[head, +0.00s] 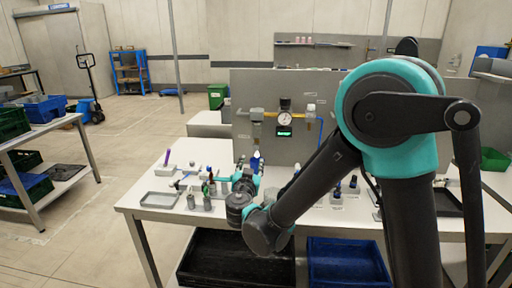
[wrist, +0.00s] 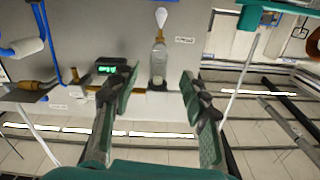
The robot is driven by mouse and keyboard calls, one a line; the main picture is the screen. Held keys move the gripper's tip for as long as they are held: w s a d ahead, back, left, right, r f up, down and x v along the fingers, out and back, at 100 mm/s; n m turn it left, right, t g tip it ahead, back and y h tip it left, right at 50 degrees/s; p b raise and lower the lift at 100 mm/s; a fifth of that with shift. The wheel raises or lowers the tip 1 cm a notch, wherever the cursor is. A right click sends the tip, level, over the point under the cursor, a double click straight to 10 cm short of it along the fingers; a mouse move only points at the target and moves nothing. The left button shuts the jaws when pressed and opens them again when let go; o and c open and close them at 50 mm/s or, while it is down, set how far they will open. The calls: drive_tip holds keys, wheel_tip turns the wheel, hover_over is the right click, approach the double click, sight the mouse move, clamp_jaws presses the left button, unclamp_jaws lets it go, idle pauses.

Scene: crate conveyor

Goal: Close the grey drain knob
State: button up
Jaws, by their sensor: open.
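The wrist view appears upside down. A clear filter bowl (wrist: 158,65) stands out from the grey panel, between the two fingers of my gripper (wrist: 158,82). The fingers are spread apart and do not visibly touch it. A pale grey teardrop-shaped piece (wrist: 161,17) shows past the bowl's narrow end; I cannot tell for certain whether it is the drain knob or how it is turned. In the head view my gripper (head: 249,167) is low in front of the panel, below the left-hand filter (head: 257,128). My wrist and arm hide part of this area.
A round gauge (head: 285,118) and a green-lit display (head: 285,132) sit right of the filter, then a second unit (head: 311,110) and a blue hose (head: 320,131). Small bottles and a grey tray (head: 159,200) stand on the white table (head: 135,199). Bins are underneath.

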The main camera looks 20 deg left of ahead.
sight(256, 148)
drive_tip(key=x, duration=1.4)
clamp_jaws()
